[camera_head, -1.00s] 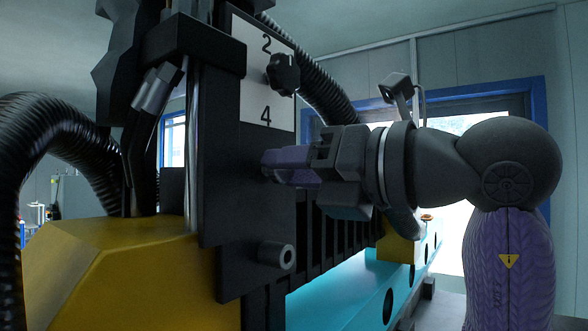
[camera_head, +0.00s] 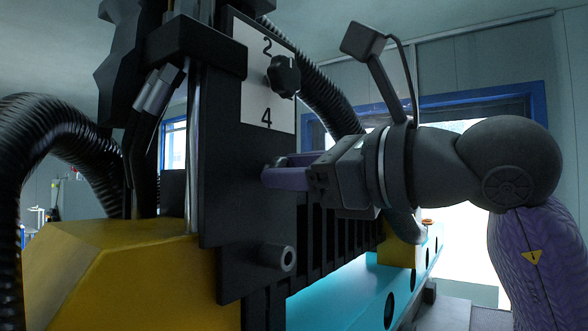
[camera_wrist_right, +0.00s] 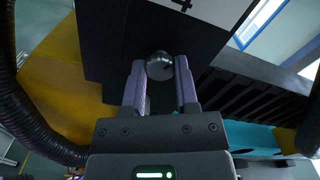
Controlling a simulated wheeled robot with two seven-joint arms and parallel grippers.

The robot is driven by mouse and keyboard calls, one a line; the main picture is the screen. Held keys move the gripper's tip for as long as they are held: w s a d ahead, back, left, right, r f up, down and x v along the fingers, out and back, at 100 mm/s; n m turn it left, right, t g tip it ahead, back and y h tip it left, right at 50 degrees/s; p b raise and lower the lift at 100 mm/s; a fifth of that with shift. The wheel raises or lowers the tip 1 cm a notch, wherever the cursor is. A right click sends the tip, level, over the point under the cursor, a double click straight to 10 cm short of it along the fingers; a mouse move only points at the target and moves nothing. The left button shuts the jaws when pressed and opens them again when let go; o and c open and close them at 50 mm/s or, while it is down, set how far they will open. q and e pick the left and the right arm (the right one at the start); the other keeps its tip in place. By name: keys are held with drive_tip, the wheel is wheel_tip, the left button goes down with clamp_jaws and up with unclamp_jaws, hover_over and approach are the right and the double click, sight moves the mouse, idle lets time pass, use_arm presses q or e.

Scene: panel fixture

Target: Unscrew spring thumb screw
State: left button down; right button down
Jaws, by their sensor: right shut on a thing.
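The spring thumb screw (camera_wrist_right: 159,66) shows in the right wrist view as a rounded grey, shiny head against the black panel. My right gripper (camera_wrist_right: 160,72) has its two purple fingers on either side of this head and is shut on it. In the head view my right gripper (camera_head: 268,176) reaches in from the right, its fingertips at the face of the black panel (camera_head: 225,200). There the screw is mostly hidden by the fingers. Whether its thread is still engaged cannot be seen. My left gripper is not in view.
A dark star-shaped knob (camera_head: 283,76) sits above on a white plate (camera_head: 250,60) marked 2 and 4. A short black cylinder (camera_head: 277,256) sticks out below my gripper. Ribbed black hoses (camera_head: 60,125), a yellow housing (camera_head: 120,270) and a turquoise beam (camera_head: 350,290) surround the panel.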

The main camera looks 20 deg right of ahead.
drive_tip(key=n+p, duration=0.1)
drive_tip(key=n, duration=1.1)
drive_tip(key=n+p, duration=0.1)
drive_tip(key=n, duration=1.2)
drive_tip(key=shift+f+n, duration=0.2)
drive_tip(key=shift+n, duration=0.1)
idle(0.4)
drive_tip(key=shift+c, duration=1.8)
unclamp_jaws()
drive_tip(key=b+v, duration=0.3)
drive_tip(key=v, duration=0.7)
drive_tip(key=shift+b, duration=0.3)
